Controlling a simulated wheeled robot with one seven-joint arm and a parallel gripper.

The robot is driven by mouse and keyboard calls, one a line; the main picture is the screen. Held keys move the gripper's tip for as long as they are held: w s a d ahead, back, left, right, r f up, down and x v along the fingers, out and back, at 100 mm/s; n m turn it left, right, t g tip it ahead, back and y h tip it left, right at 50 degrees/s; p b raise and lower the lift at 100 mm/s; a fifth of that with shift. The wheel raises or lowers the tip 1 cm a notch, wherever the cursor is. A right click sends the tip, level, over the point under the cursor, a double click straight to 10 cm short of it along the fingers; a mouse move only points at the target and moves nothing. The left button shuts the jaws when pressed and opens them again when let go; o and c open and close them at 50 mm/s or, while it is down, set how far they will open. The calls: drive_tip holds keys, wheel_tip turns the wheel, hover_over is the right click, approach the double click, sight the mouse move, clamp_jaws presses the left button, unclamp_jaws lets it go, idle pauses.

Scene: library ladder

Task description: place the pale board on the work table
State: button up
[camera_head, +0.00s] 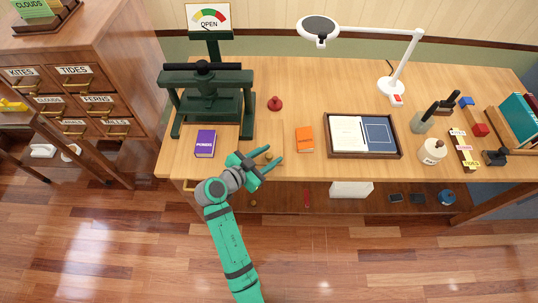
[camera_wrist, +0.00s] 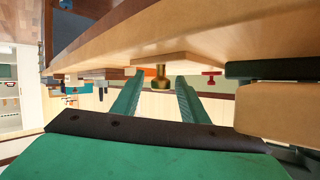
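The pale board (camera_head: 268,136) lies flat on the work table (camera_head: 300,82) near its front edge, between a purple book and an orange one. Its wood nearly matches the tabletop. A small brass knob (camera_head: 268,156) shows at its near end. In the wrist view, tilted so the table is at the top, the board (camera_wrist: 160,60) shows with the brass knob (camera_wrist: 161,78) on it. My gripper (camera_head: 270,158) is open at the table's front edge. In the wrist view its two green fingers (camera_wrist: 160,84) stand apart, with the knob between their tips. Contact cannot be told.
A dark green press (camera_head: 208,95) stands behind the purple book (camera_head: 205,143). The orange book (camera_head: 305,139) and a framed tray (camera_head: 362,154) lie to the right. A red knobbed piece (camera_head: 275,103) stands behind. A lower shelf (camera_head: 330,198) runs under the table.

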drive_tip(key=v, duration=1.2)
drive_tip(key=shift+r, duration=0.2)
idle(0.4)
